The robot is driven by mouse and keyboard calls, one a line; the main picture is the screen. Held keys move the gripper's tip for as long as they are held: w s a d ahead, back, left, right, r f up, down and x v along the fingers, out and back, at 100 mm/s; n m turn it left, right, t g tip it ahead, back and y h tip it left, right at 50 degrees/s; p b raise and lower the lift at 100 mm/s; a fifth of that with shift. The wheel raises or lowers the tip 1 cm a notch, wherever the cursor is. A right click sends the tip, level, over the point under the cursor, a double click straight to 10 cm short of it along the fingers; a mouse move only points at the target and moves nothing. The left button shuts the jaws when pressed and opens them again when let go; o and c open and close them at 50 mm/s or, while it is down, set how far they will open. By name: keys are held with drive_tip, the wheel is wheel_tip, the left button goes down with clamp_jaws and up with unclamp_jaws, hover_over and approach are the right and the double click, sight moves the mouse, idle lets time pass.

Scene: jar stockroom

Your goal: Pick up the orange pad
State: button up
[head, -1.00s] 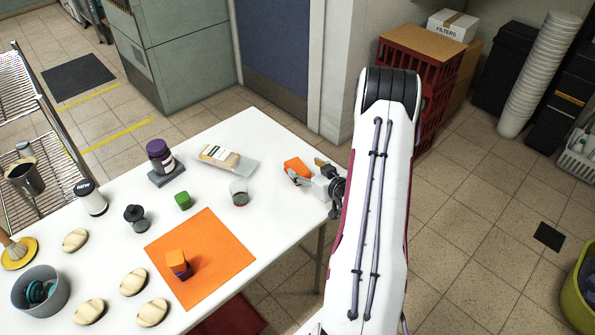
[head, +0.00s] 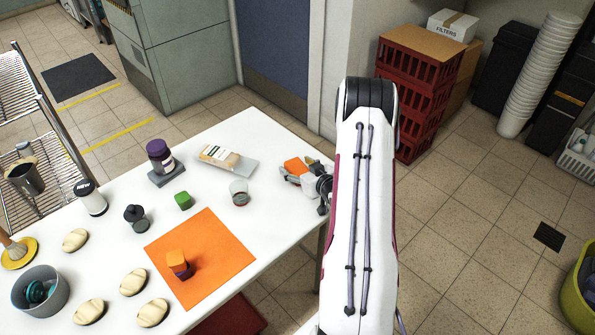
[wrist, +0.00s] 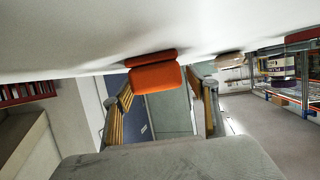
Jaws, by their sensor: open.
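The orange pad (head: 294,165) lies near the right end of the white table, partly hidden by my gripper in the head view. In the wrist view the orange pad (wrist: 155,78) shows as a rounded orange block with a darker red layer against the table. My gripper (head: 306,174) is beside the pad at the table's right edge. In the wrist view my gripper (wrist: 165,92) is open, with one finger on each side of the pad. Gaps show between the pad and both fingers there, and I cannot tell how deep between them it sits.
A glass jar (head: 239,193) and a packet on a grey tray (head: 245,168) stand left of the pad. The table is bare around the pad.

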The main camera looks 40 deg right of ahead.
sight(297, 166)
drive_tip(key=c, duration=1.2)
drive_tip(key=shift+r, duration=0.2)
drive_tip(key=shift+r, duration=4.8)
